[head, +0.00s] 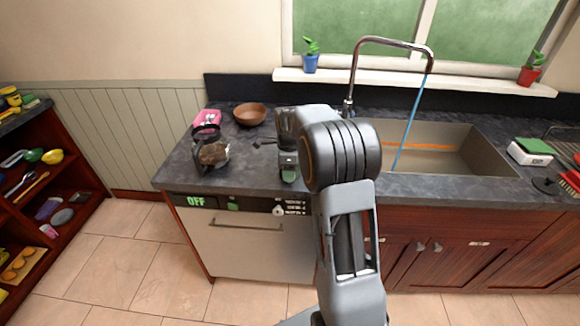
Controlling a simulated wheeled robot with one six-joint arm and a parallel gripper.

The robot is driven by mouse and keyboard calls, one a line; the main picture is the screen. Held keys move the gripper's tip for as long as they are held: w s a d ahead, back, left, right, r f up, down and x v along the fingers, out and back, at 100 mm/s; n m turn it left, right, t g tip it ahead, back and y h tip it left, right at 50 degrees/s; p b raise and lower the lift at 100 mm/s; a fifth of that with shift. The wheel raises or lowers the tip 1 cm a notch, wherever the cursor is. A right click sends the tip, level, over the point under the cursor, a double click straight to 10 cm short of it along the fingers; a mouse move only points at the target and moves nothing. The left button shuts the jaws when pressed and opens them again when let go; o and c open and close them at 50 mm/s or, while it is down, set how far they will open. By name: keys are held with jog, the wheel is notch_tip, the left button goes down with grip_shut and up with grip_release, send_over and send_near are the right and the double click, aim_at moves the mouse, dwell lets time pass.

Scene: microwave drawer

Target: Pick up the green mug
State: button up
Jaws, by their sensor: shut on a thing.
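My gripper (288,160) is over the dark countertop (240,170), left of the sink and near the counter's front edge. A small patch of green, the green mug (289,176), shows at its fingertips. My gripper is shut on it. Most of the mug is hidden by the gripper and wrist, so its handle and rim cannot be made out. I cannot tell whether it touches the counter or is held just above it.
A dark-handled pot with brown contents (212,153), a pink item (207,118) and a brown bowl (250,114) stand to the left. The sink (480,145) with its running tap (390,42) is to the right. A dishwasher (250,250) marked OFF is below the counter.

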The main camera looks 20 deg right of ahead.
jog(key=c, duration=0.4)
jog(key=shift+c, duration=0.5)
jog(key=shift+r, duration=0.15)
